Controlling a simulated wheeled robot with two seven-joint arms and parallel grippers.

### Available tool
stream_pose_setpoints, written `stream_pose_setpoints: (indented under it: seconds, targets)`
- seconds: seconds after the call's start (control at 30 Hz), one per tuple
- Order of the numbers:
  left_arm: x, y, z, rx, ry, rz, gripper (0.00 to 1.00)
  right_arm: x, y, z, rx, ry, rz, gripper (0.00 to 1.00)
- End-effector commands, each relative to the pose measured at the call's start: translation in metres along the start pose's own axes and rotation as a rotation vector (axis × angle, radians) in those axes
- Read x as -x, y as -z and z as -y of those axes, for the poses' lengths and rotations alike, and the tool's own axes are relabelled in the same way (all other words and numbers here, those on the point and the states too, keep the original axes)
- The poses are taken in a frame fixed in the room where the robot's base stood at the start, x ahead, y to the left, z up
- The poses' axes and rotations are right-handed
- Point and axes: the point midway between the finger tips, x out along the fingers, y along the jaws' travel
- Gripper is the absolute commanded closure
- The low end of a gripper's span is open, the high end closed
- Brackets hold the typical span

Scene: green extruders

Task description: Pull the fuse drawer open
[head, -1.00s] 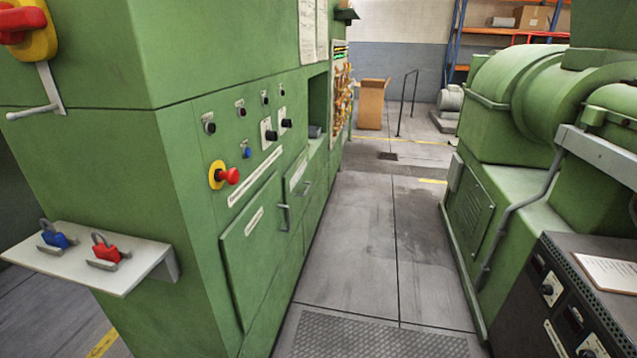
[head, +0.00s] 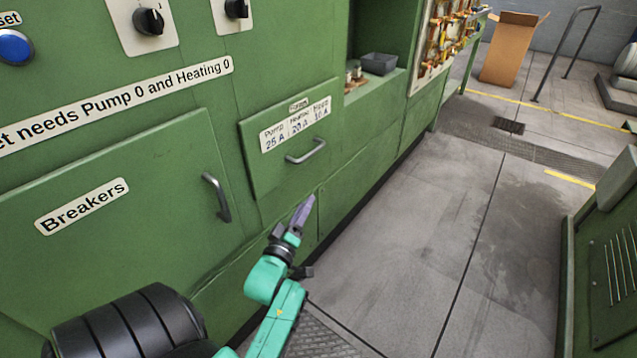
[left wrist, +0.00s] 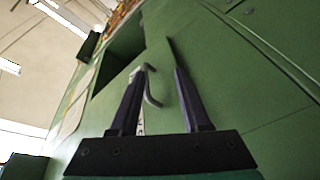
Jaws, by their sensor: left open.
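The fuse drawer (head: 262,168) is a green front in the cabinet, labelled with Pump, Heating and amp values. It looks shut. Its grey bar handle (head: 306,151) sits low on the front. My left gripper (head: 303,208) is open, with purple-grey fingers pointing up, and appears below the handle in the head view. In the left wrist view the two open fingers (left wrist: 160,55) reach toward the cabinet, and the handle (left wrist: 152,92) shows between them, beside the left finger. I cannot tell how far it is from the fingers. My right gripper is out of view.
The Breakers door (head: 110,235) with its own handle (head: 216,197) is left of the drawer. A recess with a small dark bin (head: 379,64) is to the right. The floor aisle (head: 440,220) is clear. A green machine (head: 605,250) stands at the right edge.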

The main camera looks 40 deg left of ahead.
Motion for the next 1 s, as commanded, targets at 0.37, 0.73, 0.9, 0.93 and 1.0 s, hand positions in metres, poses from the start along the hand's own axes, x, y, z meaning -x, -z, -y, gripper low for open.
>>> stream_pose_setpoints:
  seconds: [0.37, 0.73, 0.9, 0.93, 1.0]
  targets:
    - [-0.041, 0.049, -0.029, 0.073, -0.088, -0.113, 0.53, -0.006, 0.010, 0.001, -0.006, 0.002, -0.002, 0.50]
    - [-0.129, 0.057, -0.034, 0.073, -0.082, -0.109, 0.53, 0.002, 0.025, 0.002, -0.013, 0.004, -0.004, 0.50]
    - [-0.140, 0.059, -0.036, 0.073, -0.081, -0.108, 0.53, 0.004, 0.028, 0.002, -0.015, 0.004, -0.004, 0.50]
    - [-0.140, 0.059, -0.036, 0.073, -0.081, -0.108, 0.53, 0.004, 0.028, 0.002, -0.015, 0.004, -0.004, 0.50]
    - [-0.140, 0.059, -0.036, 0.073, -0.081, -0.108, 0.53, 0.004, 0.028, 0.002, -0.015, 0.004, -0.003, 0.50]
